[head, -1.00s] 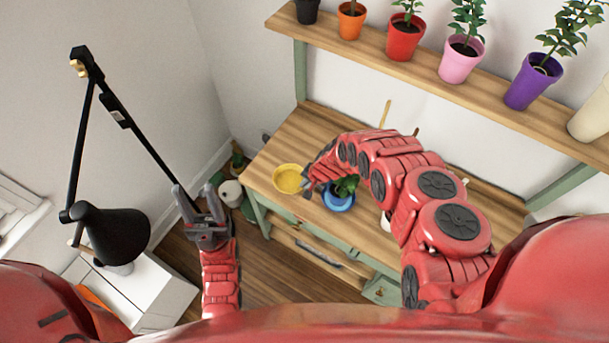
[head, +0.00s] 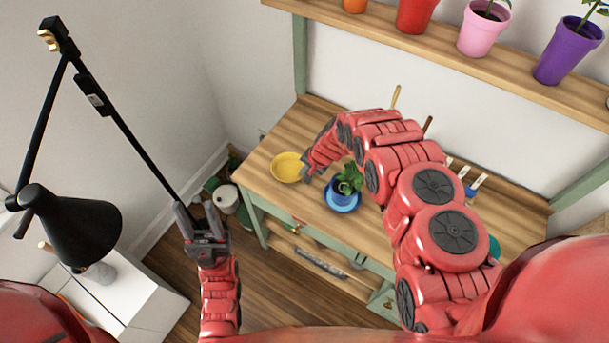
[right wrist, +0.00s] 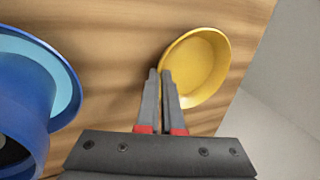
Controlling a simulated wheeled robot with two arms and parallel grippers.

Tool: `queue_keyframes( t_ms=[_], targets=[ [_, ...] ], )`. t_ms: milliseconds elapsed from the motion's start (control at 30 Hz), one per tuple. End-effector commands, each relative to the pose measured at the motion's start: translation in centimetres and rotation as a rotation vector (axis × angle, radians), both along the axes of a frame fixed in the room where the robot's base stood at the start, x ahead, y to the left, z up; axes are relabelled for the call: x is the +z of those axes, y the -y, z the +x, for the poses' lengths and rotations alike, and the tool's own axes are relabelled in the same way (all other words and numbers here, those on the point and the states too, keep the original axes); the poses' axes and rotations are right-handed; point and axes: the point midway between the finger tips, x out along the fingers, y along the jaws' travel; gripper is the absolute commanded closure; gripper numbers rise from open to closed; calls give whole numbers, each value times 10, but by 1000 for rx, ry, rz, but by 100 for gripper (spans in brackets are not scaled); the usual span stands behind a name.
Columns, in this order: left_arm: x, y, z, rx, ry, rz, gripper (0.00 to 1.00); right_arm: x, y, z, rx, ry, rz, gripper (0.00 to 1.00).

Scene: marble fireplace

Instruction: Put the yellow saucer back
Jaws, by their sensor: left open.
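The yellow saucer (head: 287,166) is at the left end of the wooden table. It also shows in the right wrist view (right wrist: 200,65), at the upper middle. My right gripper (head: 306,171) is at its right edge. In the right wrist view its fingers (right wrist: 160,75) are close together on the saucer's near rim, one inside and one outside. I cannot tell whether the saucer is lifted. My left gripper (head: 201,212) is open and empty, pointing up in front of the table, away from the saucer.
A blue pot with a plant stands on a blue saucer (head: 341,203), close to my right gripper. Several coloured pots, including a pink one (head: 481,33), stand on the shelf (head: 430,58) above. A black lamp (head: 70,225) stands at the left.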

Motion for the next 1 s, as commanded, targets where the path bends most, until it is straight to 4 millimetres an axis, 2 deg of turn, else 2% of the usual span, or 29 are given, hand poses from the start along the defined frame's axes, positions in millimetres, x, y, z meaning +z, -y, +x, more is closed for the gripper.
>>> queue_keyframes(
  t_ms=[233,400,433,733,867,1000],
  targets=[
    [-2,0,0,0,0,0,50,-3,0,0,0,0,0,100],
    [0,0,0,0,0,0,50,-2,0,0,0,0,0,69],
    [0,0,0,0,0,0,50,-2,0,0,0,0,0,67],
    [1,0,0,0,0,0,50,0,0,0,0,0,0,67],
    [3,0,0,0,0,0,50,9,1,-1,0,0,4,67],
    [7,0,0,0,0,0,50,29,8,-5,0,-1,3,67]
  ],
)
